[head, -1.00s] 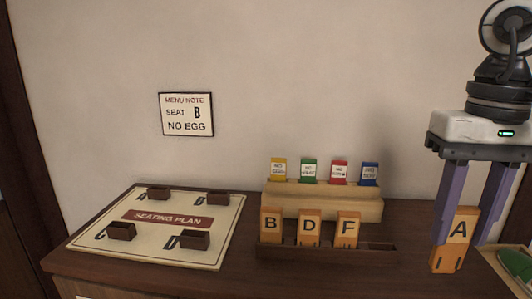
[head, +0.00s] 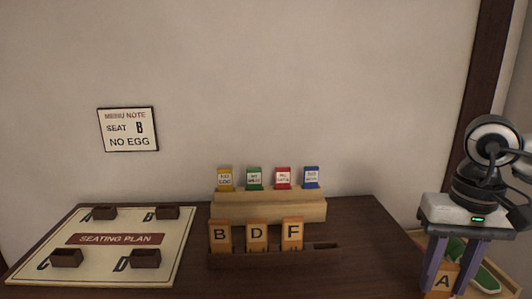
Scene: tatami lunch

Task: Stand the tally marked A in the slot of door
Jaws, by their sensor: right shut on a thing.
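The orange tally marked A (head: 443,281) is at the lower right of the head view, upright between the purple fingers of my right gripper (head: 445,270). The gripper is shut on it, and the tally's lower part is cut off by the picture's bottom edge. Tallies B (head: 220,236), D (head: 256,236) and F (head: 292,234) stand in a dark slotted rack (head: 230,262), whose right end is empty. No slot marked as a door shows. My left gripper is not in view.
A seating plan board (head: 172,240) with several dark holders lies at left. A wooden stand (head: 270,207) holds yellow, green, red and blue cards. A menu note (head: 128,130) hangs on the wall. A tray (head: 490,268) with something green is behind my right gripper.

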